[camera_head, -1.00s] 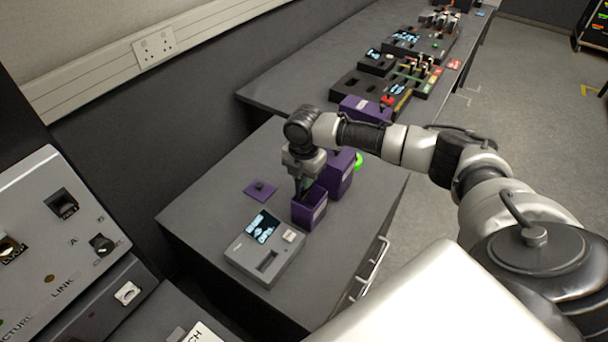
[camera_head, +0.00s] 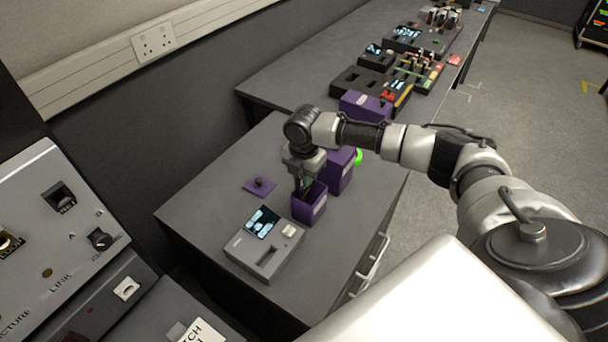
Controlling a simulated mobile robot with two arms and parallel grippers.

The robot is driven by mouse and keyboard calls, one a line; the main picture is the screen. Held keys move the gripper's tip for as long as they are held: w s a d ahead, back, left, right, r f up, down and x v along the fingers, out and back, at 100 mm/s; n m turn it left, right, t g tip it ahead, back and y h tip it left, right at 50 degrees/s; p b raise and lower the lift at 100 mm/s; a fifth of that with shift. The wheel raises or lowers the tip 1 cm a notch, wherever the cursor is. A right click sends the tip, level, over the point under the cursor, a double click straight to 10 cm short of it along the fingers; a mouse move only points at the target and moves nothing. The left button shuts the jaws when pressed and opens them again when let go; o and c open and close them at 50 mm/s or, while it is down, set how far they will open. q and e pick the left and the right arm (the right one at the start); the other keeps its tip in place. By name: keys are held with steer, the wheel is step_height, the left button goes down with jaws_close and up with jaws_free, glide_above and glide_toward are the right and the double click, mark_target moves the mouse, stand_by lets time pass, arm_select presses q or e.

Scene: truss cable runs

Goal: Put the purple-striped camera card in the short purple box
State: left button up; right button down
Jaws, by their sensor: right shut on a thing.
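The short purple box (camera_head: 311,208) stands open-topped on the grey cabinet top, behind the card reader. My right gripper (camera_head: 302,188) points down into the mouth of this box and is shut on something. The thing in its jaws is hidden by the fingers and the box wall, so I cannot make out the purple-striped camera card. A flat purple lid (camera_head: 259,187) with a dark knob lies to the left of the box. My left gripper is not in view.
A taller purple box (camera_head: 340,172) stands right behind the short one, with something bright green beside it. A grey reader (camera_head: 265,245) with a lit screen sits in front. Another purple box (camera_head: 364,106) and several devices stand on the farther bench.

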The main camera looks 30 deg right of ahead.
steer(key=shift+f, duration=0.25)
steer(key=shift+f+b, duration=0.4)
steer(key=shift+f, duration=0.35)
steer(key=shift+f, duration=0.15)
steer(key=c, duration=1)
jaws_free()
steer(key=shift+c, duration=0.5)
steer(key=shift+c, duration=0.7)
